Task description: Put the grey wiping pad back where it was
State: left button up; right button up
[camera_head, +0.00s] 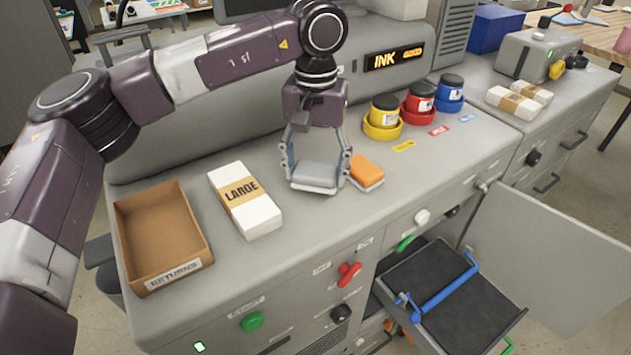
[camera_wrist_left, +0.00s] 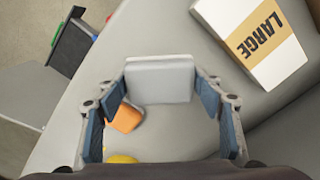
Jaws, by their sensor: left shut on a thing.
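The grey wiping pad (camera_head: 316,176) is between the fingers of my left gripper (camera_head: 316,172), over the grey counter just left of an orange pad (camera_head: 366,173). My left gripper is shut on it, with a finger on each side. In the left wrist view the grey pad (camera_wrist_left: 160,80) shows beyond the fingers of my left gripper (camera_wrist_left: 165,110), and the orange pad (camera_wrist_left: 124,118) lies beside it. I cannot tell whether the grey pad touches the counter. My right gripper is in neither view.
A white LARGE pack (camera_head: 262,215) and a cardboard RETURNS box (camera_head: 128,225) stand to the left. Yellow, red and blue ink pots (camera_head: 421,98) stand to the right. An open drawer (camera_head: 440,285) and an open door (camera_head: 555,260) stick out at the front.

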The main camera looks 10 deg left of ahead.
aim_at(316, 183)
pick_arm(q)
jog(key=shift+s+f, duration=0.15)
jog(key=shift+f, duration=0.15)
jog(key=f, duration=0.2)
jog(key=f+p, duration=0.1)
jog(key=shift+w+f, duration=0.2)
jog(key=shift+f, duration=0.2)
jog(key=shift+s, duration=0.15)
jog(key=o, duration=1.1)
jog(key=shift+f, duration=0.1)
jog(key=shift+r, duration=0.55)
notch_tip(316, 183, up, 11)
jog(key=b, duration=0.2)
jog(key=shift+r+b, duration=0.2)
jog(key=shift+b, duration=0.15)
